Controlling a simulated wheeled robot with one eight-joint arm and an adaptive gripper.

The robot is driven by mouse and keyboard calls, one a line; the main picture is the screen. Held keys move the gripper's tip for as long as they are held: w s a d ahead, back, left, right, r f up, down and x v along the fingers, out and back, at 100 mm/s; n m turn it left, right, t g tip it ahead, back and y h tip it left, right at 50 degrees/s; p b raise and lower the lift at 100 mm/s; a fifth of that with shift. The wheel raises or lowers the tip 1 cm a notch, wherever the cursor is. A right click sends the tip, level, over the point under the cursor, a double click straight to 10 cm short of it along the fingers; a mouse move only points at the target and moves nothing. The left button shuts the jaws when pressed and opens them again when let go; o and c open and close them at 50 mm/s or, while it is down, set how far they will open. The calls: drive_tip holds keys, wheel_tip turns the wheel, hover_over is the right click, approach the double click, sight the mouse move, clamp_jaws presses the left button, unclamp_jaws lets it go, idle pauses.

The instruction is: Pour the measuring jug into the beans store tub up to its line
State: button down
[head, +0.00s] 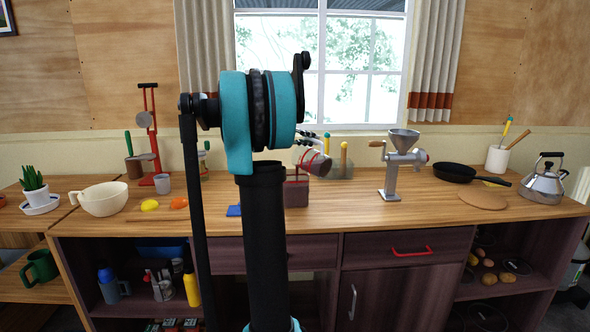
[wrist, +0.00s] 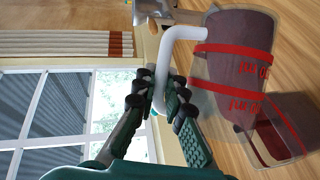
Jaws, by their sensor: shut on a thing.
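The measuring jug (head: 312,161) is clear with red marks and holds dark brown contents. In the wrist view the jug (wrist: 225,75) shows its white handle (wrist: 190,34) and red "ml" bands. My gripper (wrist: 162,93) is shut on the handle. The jug is off the worktop and strongly tilted in the head view, its dark end toward the right. The store tub (head: 296,195), clear with a red line and dark contents, stands just below it and also shows in the wrist view (wrist: 272,140). My arm partly hides the tub. I cannot tell whether anything is flowing.
A grinder (head: 392,178) stands right of the tub on the worktop (head: 350,200). A pan (head: 454,172) and a kettle (head: 543,183) are further right. A bowl (head: 104,199), a grey cup (head: 163,183) and a red stand (head: 161,183) are at left. A blue item (head: 234,210) lies near the front.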

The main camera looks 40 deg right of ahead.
drive_tip(key=shift+w+a+r+n+g+h+b, duration=0.1)
drive_tip(key=shift+w+r+n+g+h+b, duration=0.15)
drive_tip(key=shift+w+b, duration=0.2)
drive_tip(key=shift+w+a+r+n+g+h+b, duration=0.1)
drive_tip(key=shift+w+r+n+b, duration=0.05)
drive_tip(key=shift+w+n+b, duration=0.25)
idle(2.0)
